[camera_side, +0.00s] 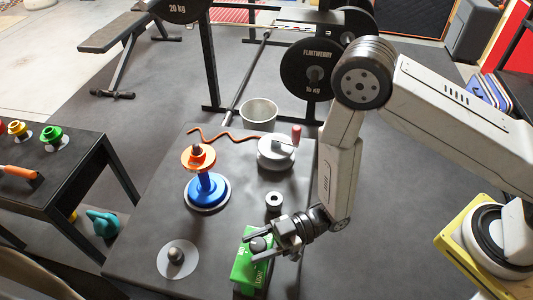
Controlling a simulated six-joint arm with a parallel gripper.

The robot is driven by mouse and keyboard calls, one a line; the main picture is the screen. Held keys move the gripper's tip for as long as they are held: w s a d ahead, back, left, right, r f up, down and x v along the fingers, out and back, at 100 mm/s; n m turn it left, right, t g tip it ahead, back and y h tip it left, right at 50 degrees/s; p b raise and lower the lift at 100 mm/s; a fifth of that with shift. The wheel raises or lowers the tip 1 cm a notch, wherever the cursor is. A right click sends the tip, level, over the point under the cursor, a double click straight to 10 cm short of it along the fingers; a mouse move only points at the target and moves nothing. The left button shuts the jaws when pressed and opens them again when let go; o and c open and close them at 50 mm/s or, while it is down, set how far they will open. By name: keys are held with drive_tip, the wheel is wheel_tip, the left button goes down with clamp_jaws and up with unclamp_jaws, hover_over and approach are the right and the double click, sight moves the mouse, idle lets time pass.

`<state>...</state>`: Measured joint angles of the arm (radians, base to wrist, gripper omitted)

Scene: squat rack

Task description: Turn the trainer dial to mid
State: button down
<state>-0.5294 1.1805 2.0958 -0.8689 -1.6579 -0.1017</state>
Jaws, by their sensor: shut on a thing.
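The trainer is a green box (243,270) with white markings, near the front edge of the dark work table. Its dark round dial (259,244) is on the top face, partly covered by my fingers. My gripper (264,242) reaches in from the right and is shut on the dial, one finger on the far side and one on the near side. The dial's pointer and the mid mark are too small or hidden to read.
A side bench (62,170) is left.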

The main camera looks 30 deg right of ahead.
sight(266, 242)
drive_tip(key=shift+c, duration=0.7)
unclamp_jaws()
drive_tip(key=shift+d, duration=0.1)
drive_tip(key=s+d, duration=0.1)
drive_tip(key=d, duration=0.6)
drive_tip(key=shift+s+d, duration=0.2)
drive_tip(key=shift+d, duration=0.05)
drive_tip(key=shift+w, duration=0.1)
